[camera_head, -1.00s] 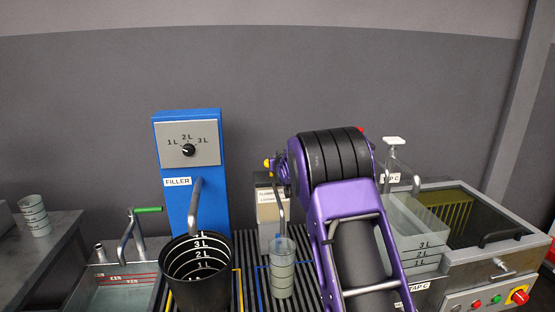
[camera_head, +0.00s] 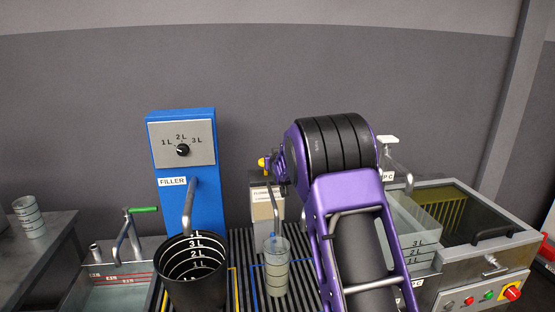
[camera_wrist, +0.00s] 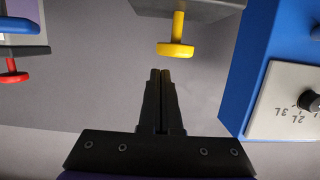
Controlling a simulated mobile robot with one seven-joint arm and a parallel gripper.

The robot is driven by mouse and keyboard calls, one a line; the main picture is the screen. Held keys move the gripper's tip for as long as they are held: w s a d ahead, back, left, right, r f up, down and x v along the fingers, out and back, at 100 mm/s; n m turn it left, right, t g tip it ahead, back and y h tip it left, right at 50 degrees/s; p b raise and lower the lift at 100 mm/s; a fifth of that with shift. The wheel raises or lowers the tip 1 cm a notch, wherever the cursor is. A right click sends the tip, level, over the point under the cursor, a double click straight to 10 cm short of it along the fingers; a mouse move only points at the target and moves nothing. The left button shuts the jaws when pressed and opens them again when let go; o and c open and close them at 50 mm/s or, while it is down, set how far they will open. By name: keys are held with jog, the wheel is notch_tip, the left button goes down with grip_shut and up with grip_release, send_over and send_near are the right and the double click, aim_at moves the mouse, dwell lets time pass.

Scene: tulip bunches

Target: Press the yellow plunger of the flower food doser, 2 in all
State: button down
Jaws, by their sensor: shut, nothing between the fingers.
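The flower food doser (camera_head: 263,207) is a pale box with a dark top, behind the graduated clear cup (camera_head: 276,270). Its yellow plunger (camera_head: 262,163) shows at the top, just left of my purple wrist. In the wrist view, which looks upside down, the plunger (camera_wrist: 176,49) has a round yellow knob on a stem joined to a grey body. My gripper (camera_wrist: 160,73) is shut and empty. Its fingertips point towards the knob, slightly to its left in that picture, with a gap between. In the head view my wrist mostly hides the gripper.
A blue filler (camera_head: 190,210) with a dial stands left of the doser, with a black graduated bucket (camera_head: 191,285) before it. A red knob (camera_wrist: 12,77) shows in the wrist view.

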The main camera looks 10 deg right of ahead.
jog(key=v, duration=0.8)
jog(key=shift+r, duration=0.1)
dwell(0.5)
